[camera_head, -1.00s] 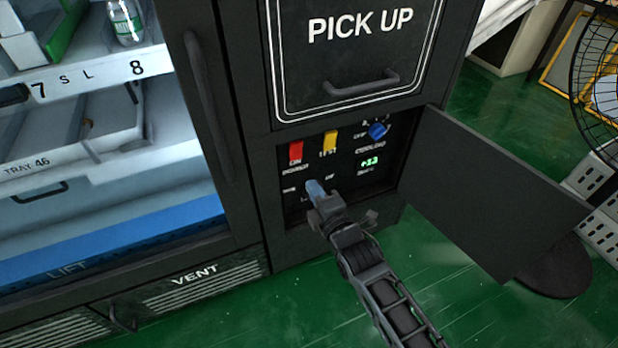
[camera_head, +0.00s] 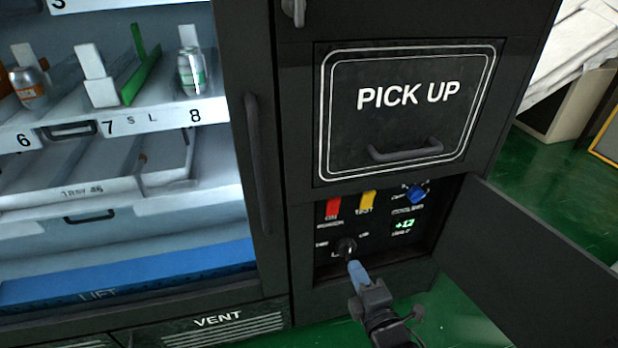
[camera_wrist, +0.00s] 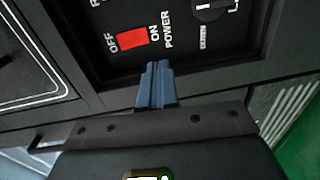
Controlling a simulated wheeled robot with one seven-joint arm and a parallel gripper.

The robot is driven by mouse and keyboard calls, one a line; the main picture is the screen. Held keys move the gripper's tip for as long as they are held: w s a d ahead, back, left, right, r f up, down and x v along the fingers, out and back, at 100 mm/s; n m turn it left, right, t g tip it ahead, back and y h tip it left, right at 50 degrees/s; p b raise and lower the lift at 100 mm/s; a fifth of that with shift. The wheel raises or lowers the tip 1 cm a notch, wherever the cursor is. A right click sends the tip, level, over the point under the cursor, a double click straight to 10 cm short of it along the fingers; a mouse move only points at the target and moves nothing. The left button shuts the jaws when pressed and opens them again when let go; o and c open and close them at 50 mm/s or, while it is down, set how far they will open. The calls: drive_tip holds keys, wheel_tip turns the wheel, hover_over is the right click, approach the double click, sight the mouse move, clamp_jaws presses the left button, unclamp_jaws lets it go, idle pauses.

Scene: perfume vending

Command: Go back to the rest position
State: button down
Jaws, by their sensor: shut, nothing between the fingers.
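My gripper (camera_head: 357,272) has blue-grey fingers, shut with nothing between them. In the head view it is in front of the lower part of the control panel (camera_head: 327,240), just below a black knob (camera_head: 346,246). In the wrist view the shut fingertips (camera_wrist: 157,70) lie below the red power switch (camera_wrist: 132,40), at the panel recess's lower edge. The black knob shows in the wrist view's top right (camera_wrist: 207,10). I cannot tell the exact gap between fingers and panel.
The panel's dark door (camera_head: 540,260) hangs open on the right. The PICK UP hatch (camera_head: 410,120) above is closed. Product trays stand behind the left frame with its vertical handle (camera_head: 258,155). Green floor (camera_head: 465,310) shows at the lower right.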

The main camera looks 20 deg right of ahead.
drive_tip(key=s+r+m+g, duration=0.1)
drive_tip(key=s+r+m, duration=0.3)
drive_tip(key=s, duration=0.7)
drive_tip(key=s+r+m, duration=0.3)
drive_tip(key=s+m, duration=0.2)
drive_tip(key=s, duration=0.7)
drive_tip(key=s+r+m+g, duration=0.1)
drive_tip(key=s+r+m, duration=0.3)
drive_tip(key=s, duration=0.7)
drive_tip(key=s+r+m+p, duration=0.2)
drive_tip(key=r+p, duration=0.6)
drive_tip(key=r, duration=0.4)
drive_tip(key=s+r+m+p, duration=0.3)
drive_tip(key=r+p, duration=0.6)
drive_tip(key=r, duration=0.3)
drive_tip(key=shift+s+r, duration=0.25)
drive_tip(key=shift+s, duration=0.1)
